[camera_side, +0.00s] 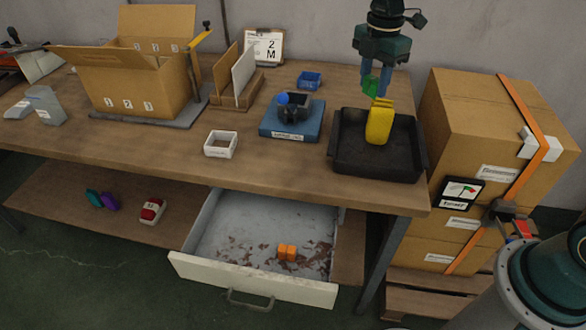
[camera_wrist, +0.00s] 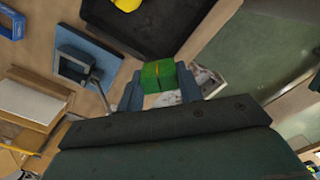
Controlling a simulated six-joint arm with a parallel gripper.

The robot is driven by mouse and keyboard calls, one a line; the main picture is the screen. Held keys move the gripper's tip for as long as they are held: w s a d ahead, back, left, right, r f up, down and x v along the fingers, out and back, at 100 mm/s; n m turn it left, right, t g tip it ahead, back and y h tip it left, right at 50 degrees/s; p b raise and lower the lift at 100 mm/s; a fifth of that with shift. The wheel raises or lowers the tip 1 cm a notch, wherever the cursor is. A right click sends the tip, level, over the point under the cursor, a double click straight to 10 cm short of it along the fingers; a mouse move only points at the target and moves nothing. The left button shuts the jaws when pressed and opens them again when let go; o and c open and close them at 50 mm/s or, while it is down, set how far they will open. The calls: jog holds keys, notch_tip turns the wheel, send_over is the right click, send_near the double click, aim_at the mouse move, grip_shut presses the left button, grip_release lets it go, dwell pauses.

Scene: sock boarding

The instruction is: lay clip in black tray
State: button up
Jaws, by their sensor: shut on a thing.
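My gripper (camera_side: 375,80) is shut on a small green clip (camera_side: 370,86), with one finger on each side of it in the wrist view (camera_wrist: 160,86). The clip is held in the air. The black tray (camera_side: 350,163) lies at the right end of the bench, and its dark rim also shows at the top of the wrist view (camera_wrist: 112,27). A yellow thing (camera_side: 379,124) stands in the tray, just below the clip in the side view. In the wrist view the clip appears beyond the tray's rim; its exact height is unclear.
A blue stand (camera_side: 291,132) with a dark device and a white square holder (camera_side: 220,144) are left of the tray. A blue bin (camera_side: 309,80) sits behind. Strapped cartons (camera_side: 490,110) rise close on the right. An open drawer (camera_side: 250,278) below holds an orange thing (camera_side: 287,252).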

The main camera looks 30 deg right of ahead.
jog(key=d, duration=0.1)
send_over(364, 160)
notch_tip(364, 160, down, 15)
jog(key=shift+f, duration=0.15)
dwell(0.6)
jog(key=shift+f, duration=2.15)
jog(key=shift+f, duration=0.15)
jog(key=o, duration=0.9)
jog(key=shift+o, duration=0.2)
